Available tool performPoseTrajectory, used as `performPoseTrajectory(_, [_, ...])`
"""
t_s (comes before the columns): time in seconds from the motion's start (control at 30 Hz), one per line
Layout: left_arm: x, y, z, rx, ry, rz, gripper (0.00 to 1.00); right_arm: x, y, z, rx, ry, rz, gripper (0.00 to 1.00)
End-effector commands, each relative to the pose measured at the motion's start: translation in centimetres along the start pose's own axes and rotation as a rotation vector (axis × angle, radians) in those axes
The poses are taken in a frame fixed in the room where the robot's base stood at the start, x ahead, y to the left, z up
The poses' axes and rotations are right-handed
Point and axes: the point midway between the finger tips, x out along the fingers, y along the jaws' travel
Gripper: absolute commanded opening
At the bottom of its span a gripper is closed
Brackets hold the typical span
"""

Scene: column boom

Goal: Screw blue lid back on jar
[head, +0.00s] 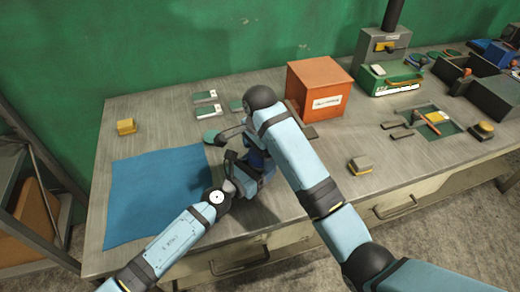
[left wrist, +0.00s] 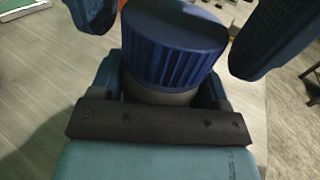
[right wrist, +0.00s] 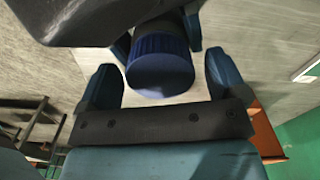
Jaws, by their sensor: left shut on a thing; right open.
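The blue ribbed lid (left wrist: 172,45) sits on top of the jar in the left wrist view. A grey band of the jar (left wrist: 160,96) shows just under it. I cannot tell how tightly the lid is seated. My left gripper (left wrist: 162,85) is shut on the jar, a finger on each side. My right gripper (right wrist: 163,68) is open, its fingers on either side of the lid (right wrist: 160,76) with visible gaps. In the head view, the right gripper (head: 257,158) is low over the bench front, and my arms hide most of the jar and lid.
A blue mat (head: 150,195) lies left on the bench (head: 340,180). An orange box (head: 318,88) stands behind my right arm. Yellow-topped blocks (head: 126,127) (head: 361,164), a green disc (head: 211,136) and a tool tray (head: 428,120) lie around. The bench's front edge is close.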

Motion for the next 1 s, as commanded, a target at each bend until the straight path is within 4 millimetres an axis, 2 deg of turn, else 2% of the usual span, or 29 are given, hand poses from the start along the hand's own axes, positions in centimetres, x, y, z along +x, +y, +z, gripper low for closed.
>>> performPoseTrajectory(0.27, [0.0,0.0,-0.1,0.000,0.001,0.000,0.03,-2.3,0.1,-0.5,-0.001,0.013,0.001,0.91])
performPoseTrajectory(0.43, [0.0,0.0,-0.1,0.000,0.001,0.000,0.03,-4.1,0.0,-0.1,-0.001,0.001,-0.001,0.91])
performPoseTrajectory(0.73, [0.0,0.0,-0.1,0.000,0.001,0.000,0.03,-4.4,0.0,0.0,0.000,0.000,0.002,0.91])
performPoseTrajectory(0.77, [0.0,0.0,-0.1,0.000,0.001,0.000,0.03,-4.4,0.0,0.0,-0.001,0.000,0.002,0.86])
performPoseTrajectory(0.83, [0.0,0.0,-0.1,0.000,0.001,0.000,0.03,-4.5,0.0,0.0,-0.012,0.001,0.000,0.86])
performPoseTrajectory(1.0, [0.0,0.0,-0.1,0.000,0.001,0.000,0.03,-5.2,-0.5,0.3,-0.185,0.014,-0.019,0.86])
